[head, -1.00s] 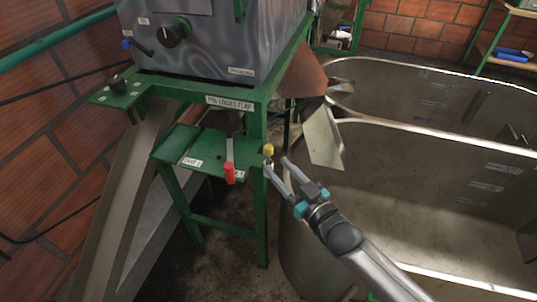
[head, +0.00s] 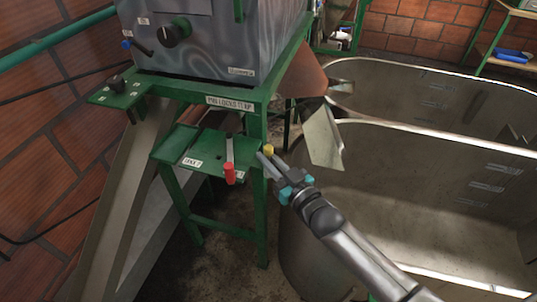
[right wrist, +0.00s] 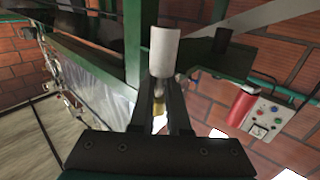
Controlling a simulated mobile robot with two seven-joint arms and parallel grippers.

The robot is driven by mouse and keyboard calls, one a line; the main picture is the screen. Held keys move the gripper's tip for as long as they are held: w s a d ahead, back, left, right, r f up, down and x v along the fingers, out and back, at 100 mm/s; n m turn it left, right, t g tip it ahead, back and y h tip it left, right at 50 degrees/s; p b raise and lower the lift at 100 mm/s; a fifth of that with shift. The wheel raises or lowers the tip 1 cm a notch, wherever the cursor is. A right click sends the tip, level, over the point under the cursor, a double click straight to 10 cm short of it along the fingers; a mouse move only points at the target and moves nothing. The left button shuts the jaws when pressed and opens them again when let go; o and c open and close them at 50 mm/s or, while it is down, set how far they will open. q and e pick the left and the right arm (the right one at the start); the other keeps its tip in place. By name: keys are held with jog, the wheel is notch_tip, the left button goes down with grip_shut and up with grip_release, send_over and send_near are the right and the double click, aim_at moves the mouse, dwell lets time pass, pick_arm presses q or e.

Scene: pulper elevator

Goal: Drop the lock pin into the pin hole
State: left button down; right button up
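The fingers hide the shaft in the head view. I cannot make out the pin hole. My left gripper is out of view.
A red-handled lever (head: 230,172) stands just left of the pin on the green bench (head: 215,150). A grey machine box (head: 215,40) sits above. A large metal tank (head: 400,190) lies to the right, with a tilted metal flap (head: 323,138) at its near edge.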

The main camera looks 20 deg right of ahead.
grip_shut()
jog(key=shift+r, duration=0.1)
